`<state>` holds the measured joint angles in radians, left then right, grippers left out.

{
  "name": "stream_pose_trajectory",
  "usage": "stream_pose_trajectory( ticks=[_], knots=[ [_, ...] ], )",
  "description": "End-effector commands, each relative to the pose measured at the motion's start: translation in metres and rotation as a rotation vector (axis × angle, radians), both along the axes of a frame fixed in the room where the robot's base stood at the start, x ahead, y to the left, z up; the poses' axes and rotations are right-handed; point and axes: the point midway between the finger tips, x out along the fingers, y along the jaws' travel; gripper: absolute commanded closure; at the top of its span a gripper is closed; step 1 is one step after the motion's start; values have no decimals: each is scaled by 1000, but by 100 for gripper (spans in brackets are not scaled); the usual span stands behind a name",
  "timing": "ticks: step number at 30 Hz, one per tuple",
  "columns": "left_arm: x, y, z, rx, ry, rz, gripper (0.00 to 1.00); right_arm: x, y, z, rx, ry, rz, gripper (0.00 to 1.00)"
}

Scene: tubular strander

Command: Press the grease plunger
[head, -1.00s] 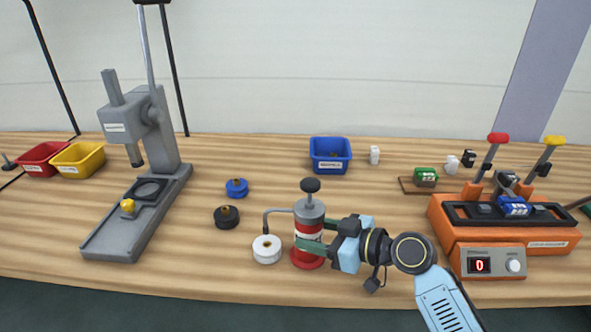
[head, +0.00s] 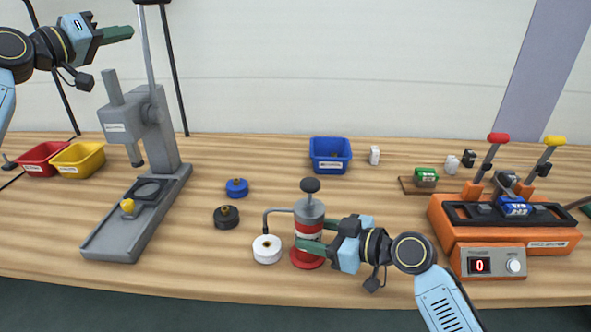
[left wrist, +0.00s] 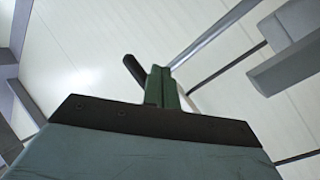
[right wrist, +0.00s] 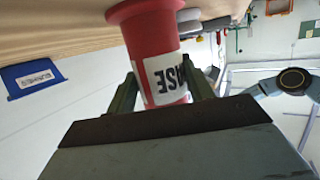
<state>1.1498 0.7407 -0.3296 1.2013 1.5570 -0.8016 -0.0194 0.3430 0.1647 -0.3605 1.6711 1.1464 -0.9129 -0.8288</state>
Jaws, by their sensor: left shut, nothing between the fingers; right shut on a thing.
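The grease dispenser is a red can (head: 308,257) with a grey top and a white label, standing on the table; it also shows in the right wrist view (right wrist: 148,50). Its black plunger knob (head: 310,185) stands up on top, with a gap between knob and grey cap. A bent spout reaches left, over a white round part (head: 267,249). My right gripper (head: 312,236) is shut around the can's body from the right. My left gripper (head: 128,33) is shut and empty, high at the upper left above the grey press, far from the plunger; its closed fingers show in the left wrist view (left wrist: 161,87).
The grey press (head: 150,130) stands at the left, its tall lever near my left arm. Blue (head: 237,188) and black (head: 226,216) round parts lie between press and can. A blue bin (head: 330,155) is behind; an orange fixture (head: 500,240) is at right. Space above the plunger is clear.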

Motion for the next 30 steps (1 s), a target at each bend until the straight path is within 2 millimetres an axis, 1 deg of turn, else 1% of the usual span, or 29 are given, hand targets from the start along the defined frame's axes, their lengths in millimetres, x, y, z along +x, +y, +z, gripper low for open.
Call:
stream_pose_trajectory(
  ticks=[1, 2, 3, 5, 6, 8, 9, 12, 15, 19, 23, 30],
  knots=[
    [-6, -47, -15, 46, 12, -131, 100, 0, 0, -1, -1, 2, 0, 77],
    [-11, -70, -25, 82, 14, -202, 100, 0, 0, -1, -1, 2, 0, 77],
    [-20, -98, -38, 134, 9, -295, 100, 0, 0, -1, -1, 2, 0, 77],
    [-35, -136, -59, 215, -10, -431, 100, 0, -1, -1, -1, 2, 0, 77],
    [-46, -158, -73, 266, -33, -519, 100, 0, -1, -1, -1, 2, 0, 77],
    [-64, -186, -92, 337, -77, -644, 100, 0, -1, -1, -1, 2, -1, 77],
    [-77, -202, -103, 378, -112, -720, 100, 0, -1, -1, -1, 2, -1, 77],
    [-106, -232, -124, 452, -205, -883, 100, 0, -1, -1, -1, 2, -1, 77],
    [-128, -249, -139, 499, -288, -998, 100, 0, -1, -1, -1, 2, -1, 77],
    [-144, -260, -148, 529, -356, -1078, 100, 0, -1, -1, -1, 2, -1, 77],
    [-149, -262, -150, 539, -377, -1101, 100, 0, -1, -1, -2, 2, -1, 77],
    [-148, -262, -150, 538, -375, -1099, 100, 0, -1, -1, -2, 2, -1, 77]
  ],
)
